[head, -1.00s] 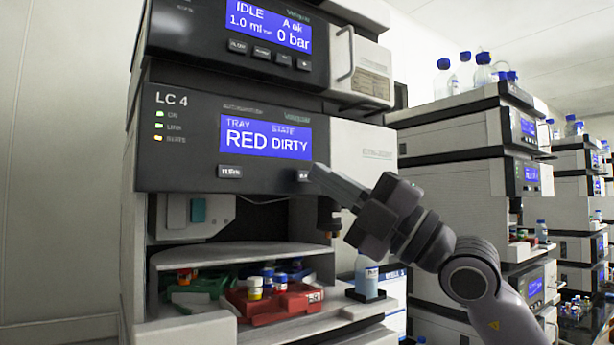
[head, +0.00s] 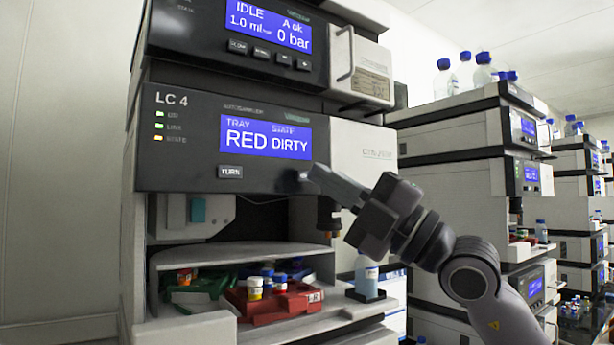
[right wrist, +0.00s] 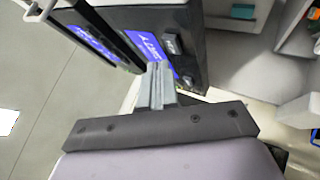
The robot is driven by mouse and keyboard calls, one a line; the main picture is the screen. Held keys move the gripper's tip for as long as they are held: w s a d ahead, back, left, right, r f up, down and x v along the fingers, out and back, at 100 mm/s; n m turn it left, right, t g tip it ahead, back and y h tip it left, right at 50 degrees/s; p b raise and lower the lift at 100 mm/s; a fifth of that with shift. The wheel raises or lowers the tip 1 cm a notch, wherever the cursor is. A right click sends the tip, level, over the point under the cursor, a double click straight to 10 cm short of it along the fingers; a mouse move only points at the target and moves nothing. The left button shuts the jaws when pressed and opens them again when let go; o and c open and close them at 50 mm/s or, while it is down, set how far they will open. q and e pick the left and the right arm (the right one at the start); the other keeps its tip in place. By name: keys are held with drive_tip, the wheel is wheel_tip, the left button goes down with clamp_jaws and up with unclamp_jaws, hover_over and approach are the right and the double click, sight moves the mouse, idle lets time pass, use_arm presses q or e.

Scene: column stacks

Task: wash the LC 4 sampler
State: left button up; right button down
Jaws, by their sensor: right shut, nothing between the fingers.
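The LC 4 sampler (head: 170,170) stands at the centre left in the head view. Its blue screen (head: 266,136) reads TRAY RED, STATE DIRTY. A TURN button (head: 230,171) sits below the screen at the left. A second button is at the right, mostly hidden by my fingertips. My right gripper (head: 312,172) is shut and empty, with its tips at or very near that second button; contact cannot be told. In the right wrist view its closed fingers (right wrist: 157,88) point at the panel, near a dark button (right wrist: 171,45). My left gripper is not in view.
Below the panel, an open bay holds a red tray (head: 262,309) with several capped vials and a green tray (head: 205,288) behind it. Another module with a handle (head: 346,52) sits above. More stacks stand at the right.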

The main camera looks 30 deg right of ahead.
drive_tip(key=shift+w, duration=0.45)
drive_tip(key=shift+w+p, duration=0.35)
drive_tip(key=shift+w, duration=0.05)
idle(0.6)
drive_tip(key=shift+s, duration=0.15)
idle(0.3)
drive_tip(key=shift+s, duration=0.7)
drive_tip(key=shift+s+d+b, duration=0.2)
drive_tip(key=shift+s+b, duration=0.65)
drive_tip(key=shift+s, duration=1.65)
